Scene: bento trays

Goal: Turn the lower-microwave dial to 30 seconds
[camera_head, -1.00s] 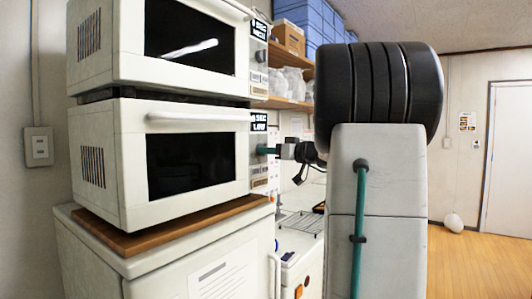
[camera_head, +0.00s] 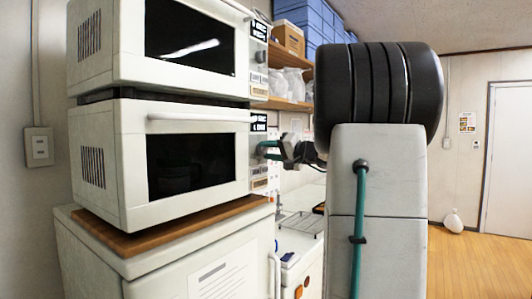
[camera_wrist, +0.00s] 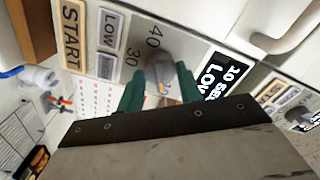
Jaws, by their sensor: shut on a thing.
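The lower microwave (camera_head: 130,160) is white with a dark door and stands on a wooden board. Its dial (camera_wrist: 160,68) is a grey knob between printed numbers, with 30 and 40 readable, and the display (camera_wrist: 222,78) seems to read 10 SEC LOW. My gripper (camera_wrist: 160,76) has its green fingers on either side of the dial, shut on it. In the head view my gripper (camera_head: 264,150) reaches the control panel from the right and hides most of the dial. The START (camera_wrist: 71,34) and LOW (camera_wrist: 109,30) labels lie left of the dial in the wrist view.
The upper microwave (camera_head: 110,40) sits directly above, with its own door and panel. Shelves with bags (camera_head: 290,82) and a cardboard box (camera_head: 288,37) stand behind. A wire rack (camera_head: 300,222) lies on the counter below my arm.

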